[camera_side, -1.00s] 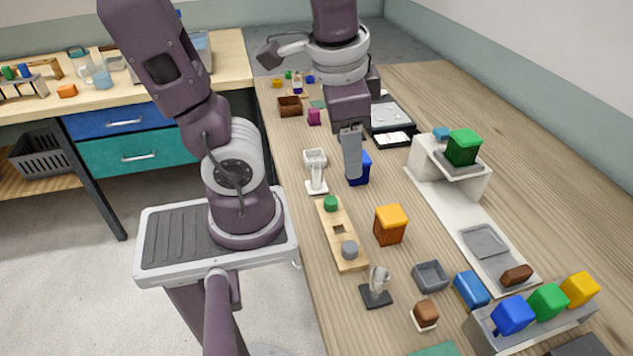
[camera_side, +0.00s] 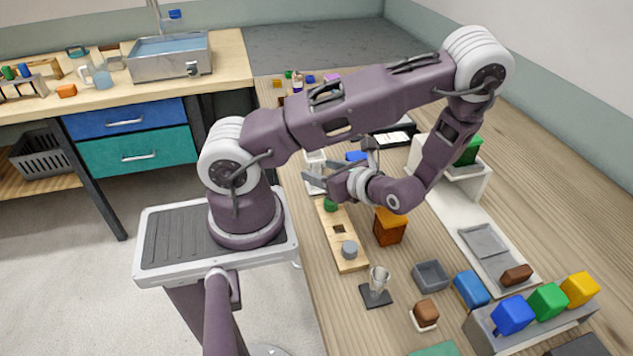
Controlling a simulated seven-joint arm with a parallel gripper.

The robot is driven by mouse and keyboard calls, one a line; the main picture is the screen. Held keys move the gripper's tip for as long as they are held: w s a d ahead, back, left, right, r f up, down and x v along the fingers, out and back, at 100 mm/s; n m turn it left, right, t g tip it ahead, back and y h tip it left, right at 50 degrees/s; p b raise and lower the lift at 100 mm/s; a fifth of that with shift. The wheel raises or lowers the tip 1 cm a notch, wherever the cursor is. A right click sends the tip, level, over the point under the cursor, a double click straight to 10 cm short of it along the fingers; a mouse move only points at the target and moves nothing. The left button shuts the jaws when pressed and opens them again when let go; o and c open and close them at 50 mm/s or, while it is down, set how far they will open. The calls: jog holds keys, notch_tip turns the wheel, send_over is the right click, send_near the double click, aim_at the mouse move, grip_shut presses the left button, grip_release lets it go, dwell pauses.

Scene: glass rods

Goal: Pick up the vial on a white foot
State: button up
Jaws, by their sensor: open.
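A pale upright piece on a white foot (camera_side: 314,160) stands near the table's left edge, partly hidden by my gripper; this seems to be the vial, though its glass is hard to make out. My gripper (camera_side: 320,178) is open and points left, low over the table, overlapping the lower part of this piece in the picture. I cannot tell whether the fingers are around it or in front of it. A clear glass vial (camera_side: 378,281) stands upright on a dark foot (camera_side: 376,297), nearer the camera.
Close by are a wooden strip (camera_side: 343,247) with a green knob (camera_side: 330,204) and grey knob (camera_side: 349,249), an orange block (camera_side: 390,227) and a blue block (camera_side: 356,156). A grey tray (camera_side: 430,275) and brown block on a white base (camera_side: 425,313) lie nearer.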

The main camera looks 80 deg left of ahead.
jog(key=shift+x, duration=1.05)
grip_shut()
jog(key=shift+r, duration=0.1)
